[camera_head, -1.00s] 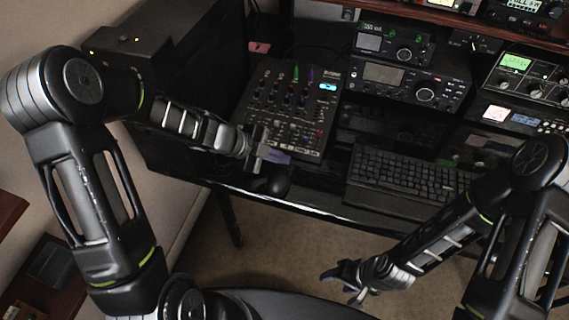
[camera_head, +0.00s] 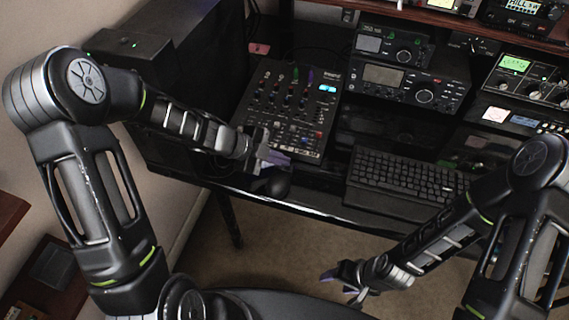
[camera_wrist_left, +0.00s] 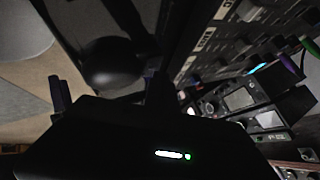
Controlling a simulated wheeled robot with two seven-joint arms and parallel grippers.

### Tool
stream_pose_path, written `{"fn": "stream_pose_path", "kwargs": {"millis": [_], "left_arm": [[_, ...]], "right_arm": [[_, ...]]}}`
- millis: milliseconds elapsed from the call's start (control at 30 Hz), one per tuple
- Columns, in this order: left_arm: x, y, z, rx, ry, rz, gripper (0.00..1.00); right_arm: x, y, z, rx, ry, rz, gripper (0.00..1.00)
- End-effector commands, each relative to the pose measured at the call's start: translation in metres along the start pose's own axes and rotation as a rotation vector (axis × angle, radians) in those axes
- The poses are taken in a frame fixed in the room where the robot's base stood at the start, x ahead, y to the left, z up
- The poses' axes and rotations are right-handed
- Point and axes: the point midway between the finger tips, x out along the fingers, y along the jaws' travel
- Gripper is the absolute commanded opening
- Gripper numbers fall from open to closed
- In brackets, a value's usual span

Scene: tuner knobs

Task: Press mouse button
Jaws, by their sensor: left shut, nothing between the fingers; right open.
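A black rounded mouse (camera_head: 277,184) sits near the front edge of the dark desk, below the mixer. It also shows in the left wrist view as a dark dome (camera_wrist_left: 110,62). My left gripper (camera_head: 272,159) is shut and empty, just behind and above the mouse in the head view. Whether it touches the mouse, I cannot tell. The mouse's buttons cannot be made out in the dark. My right gripper (camera_head: 345,279) is open and empty, away from the mouse and in front of the desk.
A mixer (camera_head: 290,108) with several knobs lies behind the mouse. A black keyboard (camera_head: 408,180) is to the right. Radio units (camera_head: 412,88) stand at the back. A large black cabinet (camera_head: 185,50) rises at the left.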

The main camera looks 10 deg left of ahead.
Motion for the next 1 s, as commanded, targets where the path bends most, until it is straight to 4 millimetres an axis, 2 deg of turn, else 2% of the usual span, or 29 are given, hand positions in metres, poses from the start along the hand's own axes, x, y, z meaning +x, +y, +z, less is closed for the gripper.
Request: {"fn": "stream_pose_path", "kwargs": {"millis": [167,633,1000], "left_arm": [[-0.007,-0.005,-0.005,0.001,0.000,0.000,0.00],[-0.009,-0.006,-0.006,0.000,0.000,0.000,0.00],[-0.032,-0.023,-0.023,0.000,0.001,0.000,0.00]], "right_arm": [[-0.011,-0.004,0.000,0.000,0.000,0.000,0.58],[-0.014,-0.005,0.000,0.000,0.000,0.000,0.58],[-0.048,-0.019,0.000,0.000,0.000,0.000,0.58]]}}
